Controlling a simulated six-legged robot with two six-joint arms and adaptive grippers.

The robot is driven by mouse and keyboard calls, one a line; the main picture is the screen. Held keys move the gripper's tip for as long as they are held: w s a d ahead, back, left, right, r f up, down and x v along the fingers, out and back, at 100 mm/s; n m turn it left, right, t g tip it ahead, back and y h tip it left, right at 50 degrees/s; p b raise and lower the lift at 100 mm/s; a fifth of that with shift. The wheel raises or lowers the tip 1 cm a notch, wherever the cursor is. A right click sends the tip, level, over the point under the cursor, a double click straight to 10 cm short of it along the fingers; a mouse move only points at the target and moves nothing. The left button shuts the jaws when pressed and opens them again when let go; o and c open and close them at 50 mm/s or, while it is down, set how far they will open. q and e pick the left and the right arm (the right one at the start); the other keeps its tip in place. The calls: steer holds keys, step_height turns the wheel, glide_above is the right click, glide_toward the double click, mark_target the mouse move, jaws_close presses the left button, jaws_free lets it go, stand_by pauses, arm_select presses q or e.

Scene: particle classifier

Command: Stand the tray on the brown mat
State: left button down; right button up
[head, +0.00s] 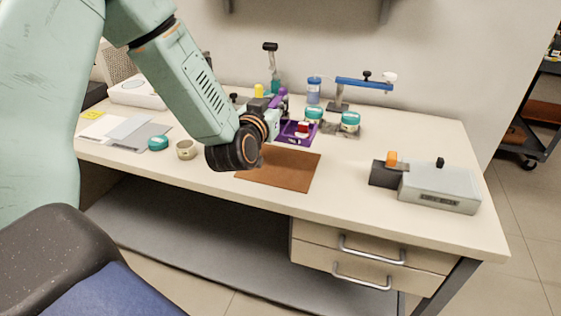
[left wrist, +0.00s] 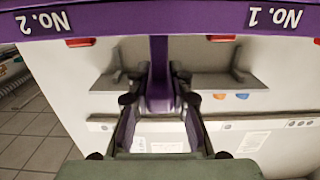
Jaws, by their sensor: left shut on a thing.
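The purple tray (head: 300,138) is behind the brown mat (head: 283,173) in the head view, partly hidden by my left arm. A small red and white thing shows in it. In the left wrist view the purple tray (left wrist: 205,20) crosses the top, with "No. 1" and "No. 2" labels upside down. My left gripper (head: 274,108) is shut on the tray's purple handle, which shows between the fingers in the left wrist view (left wrist: 158,75). I cannot tell whether the tray touches the table. The visible part of the mat is bare. My right gripper is not in view.
Two teal-lidded jars (head: 350,122) and a blue-armed stand (head: 362,84) are behind the tray. A grey device (head: 440,187) stands at the right. A small beige cup (head: 186,149) and a teal lid (head: 158,143) lie left of my arm. The table between mat and device is clear.

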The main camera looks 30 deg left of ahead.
arm_select(q)
steer(key=f, duration=0.2)
steer(key=f+b, duration=0.1)
steer(key=f, duration=0.1)
steer(key=f+b, duration=0.1)
steer(key=f, duration=0.1)
steer(key=shift+s+d+f, duration=0.1)
steer(key=shift+s+f, duration=0.15)
steer(key=shift+w+f, duration=0.15)
steer(key=shift+f, duration=0.15)
steer(key=f, duration=0.1)
steer(key=f+b, duration=0.1)
steer(key=shift+s+d+f, duration=0.1)
steer(key=shift+s+f, duration=0.15)
steer(key=shift+f, duration=0.25)
steer(key=shift+w+f, duration=0.15)
steer(key=shift+w, duration=0.1)
steer(key=shift+s+f, duration=0.1)
steer(key=shift+s+f+b, duration=0.1)
steer(key=shift+b, duration=0.2)
